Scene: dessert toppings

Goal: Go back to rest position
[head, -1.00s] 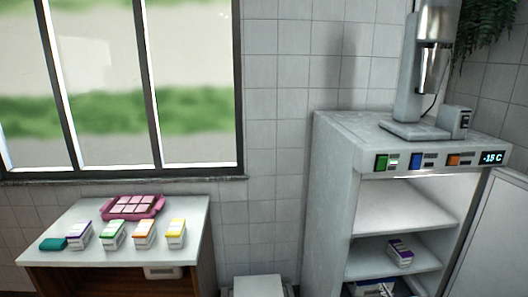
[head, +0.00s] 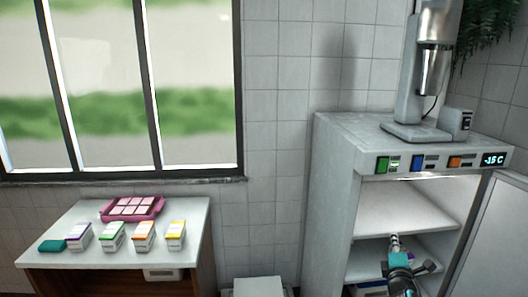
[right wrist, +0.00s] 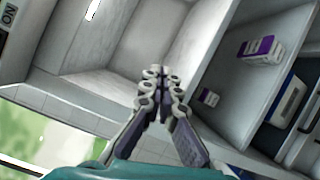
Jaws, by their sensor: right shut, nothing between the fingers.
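My right gripper (head: 395,240) shows in the head view in front of the open fridge (head: 333,200), at the height of its middle shelf. In the right wrist view its fingers (right wrist: 157,72) are together with nothing between them. They point into the white fridge interior and touch nothing that I can make out. My left gripper is not in view.
The fridge door (head: 496,235) stands open at the right. A mixer (head: 408,128) stands on top of the fridge. A table (head: 70,215) at the left holds a pink tray (head: 158,207), several cartons and a teal item (head: 52,246). A blue and white container (right wrist: 285,100) sits inside the fridge.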

